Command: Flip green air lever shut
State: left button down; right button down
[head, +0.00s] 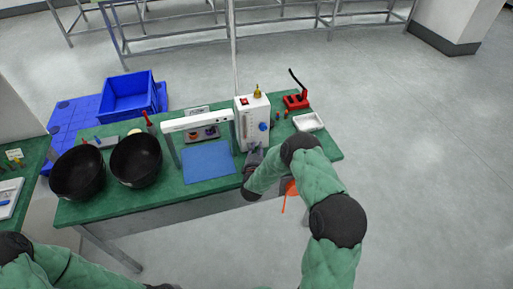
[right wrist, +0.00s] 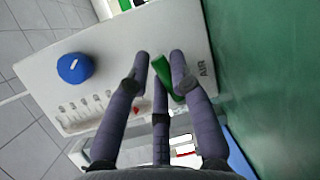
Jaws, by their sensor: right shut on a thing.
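The green air lever (right wrist: 163,77) sits low on the front of a white box beside the word AIR in the right wrist view. The white box (head: 243,117) stands on the green bench in the head view. My right gripper (head: 254,154) is at the lower front of this box. In the right wrist view its dark fingers (right wrist: 160,70) are around the green lever and shut on it. The lever is partly covered by the fingers, and in the head view it is hidden. My left arm shows at lower left, its gripper out of view.
A blue knob (right wrist: 74,68) is on the same panel. A white frame (head: 197,122) over a blue mat (head: 208,162) stands to the left, then two black bowls (head: 136,160). A red toggle clamp (head: 296,100) and white tray (head: 308,122) are to the right.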

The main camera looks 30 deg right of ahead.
jog(key=shift+s+d+f+m+g+y, duration=0.1)
jog(key=shift+f+m+g+y, duration=0.3)
jog(key=shift+m, duration=0.5)
jog(key=c, duration=1.1)
grip_release()
jog(key=v, duration=1.2)
jog(key=shift+f, duration=0.1)
